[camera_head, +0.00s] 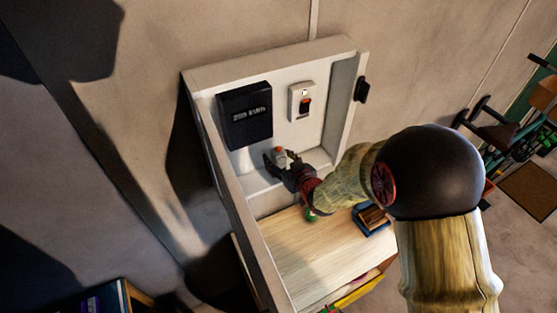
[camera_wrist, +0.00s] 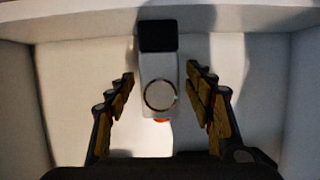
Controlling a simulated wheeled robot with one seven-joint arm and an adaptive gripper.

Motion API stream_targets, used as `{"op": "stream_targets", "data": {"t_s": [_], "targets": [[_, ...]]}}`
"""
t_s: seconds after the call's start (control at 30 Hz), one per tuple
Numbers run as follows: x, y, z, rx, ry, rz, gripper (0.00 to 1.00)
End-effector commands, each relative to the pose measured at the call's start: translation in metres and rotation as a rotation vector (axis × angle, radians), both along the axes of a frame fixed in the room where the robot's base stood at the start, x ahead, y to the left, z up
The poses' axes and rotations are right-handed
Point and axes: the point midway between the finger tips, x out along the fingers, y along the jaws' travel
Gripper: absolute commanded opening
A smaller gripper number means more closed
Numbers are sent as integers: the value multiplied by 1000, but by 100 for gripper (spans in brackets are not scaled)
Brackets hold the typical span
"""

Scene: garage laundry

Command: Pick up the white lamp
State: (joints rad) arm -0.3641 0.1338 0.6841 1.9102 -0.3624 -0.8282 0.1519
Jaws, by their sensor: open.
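A small white object with a black end and a round disc on its face, which looks like the white lamp (camera_wrist: 158,70), stands between my fingers in the wrist view. A bit of orange shows at its lower end. In the head view a small white and orange piece of it (camera_head: 279,151) shows at my fingertips, and the rest is hidden. My gripper (camera_wrist: 160,76) is open, with one finger on each side of the lamp and a visible gap on both sides. In the head view my gripper (camera_head: 282,162) reaches into the white box-like recess.
The white-walled recess (camera_head: 340,105) surrounds my gripper closely. A black box (camera_head: 245,115) and a white switch plate (camera_head: 302,102) are on its back wall. A wooden surface (camera_head: 310,255) lies below, with a small blue-edged tray (camera_head: 372,219) near my arm.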

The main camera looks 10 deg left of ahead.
Motion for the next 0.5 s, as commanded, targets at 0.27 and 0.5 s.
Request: {"op": "stream_targets", "data": {"t_s": [0.27,0.5], "targets": [[3,2,-2,0,0,0,53],[3,2,-2,0,0,0,42]]}}
